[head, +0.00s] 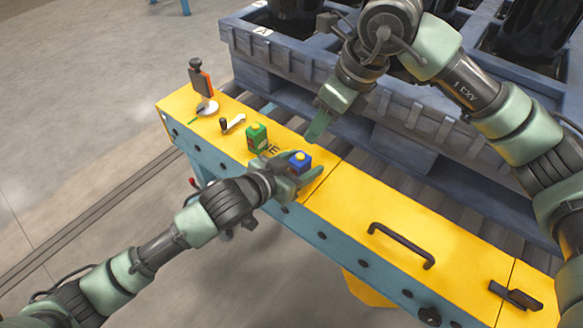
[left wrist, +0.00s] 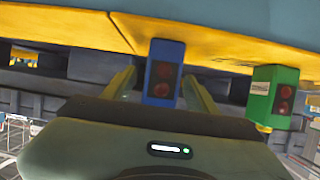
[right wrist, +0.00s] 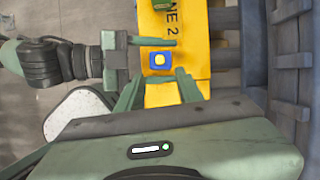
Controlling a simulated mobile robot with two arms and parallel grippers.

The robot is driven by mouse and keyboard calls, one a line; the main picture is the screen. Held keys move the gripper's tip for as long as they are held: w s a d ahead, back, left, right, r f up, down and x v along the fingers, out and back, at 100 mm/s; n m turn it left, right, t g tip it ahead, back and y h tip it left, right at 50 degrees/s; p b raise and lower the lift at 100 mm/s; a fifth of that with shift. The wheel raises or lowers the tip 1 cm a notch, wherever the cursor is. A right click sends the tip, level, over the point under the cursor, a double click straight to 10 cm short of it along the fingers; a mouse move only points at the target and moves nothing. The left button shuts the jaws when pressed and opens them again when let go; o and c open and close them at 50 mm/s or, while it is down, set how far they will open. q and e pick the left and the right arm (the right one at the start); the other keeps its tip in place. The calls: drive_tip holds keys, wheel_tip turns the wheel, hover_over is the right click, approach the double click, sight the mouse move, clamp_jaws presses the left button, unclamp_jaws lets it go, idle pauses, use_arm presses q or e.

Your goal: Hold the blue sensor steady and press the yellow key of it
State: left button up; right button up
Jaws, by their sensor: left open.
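The blue sensor (head: 299,161) stands on the yellow bench top and has a yellow key (head: 301,155) on its top face. My left gripper (head: 297,173) is open and low at the bench, with its fingers on either side of the blue sensor. In the left wrist view the sensor (left wrist: 163,72) shows between the two fingers, with dark red round faces on its side. My right gripper (head: 316,130) is above the bench, behind the sensor, and empty. In the right wrist view its fingers are apart, and the yellow key (right wrist: 159,58) shows just beyond their tips.
A green sensor (head: 257,138) stands close to the left of the blue one. A black handle (head: 402,244) is at the right. A blue pallet crate (head: 290,60) stands behind.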

use_arm(q)
drive_tip(key=shift+x, duration=1.15)
clamp_jaws()
use_arm(e)
clamp_jaws()
idle(0.8)
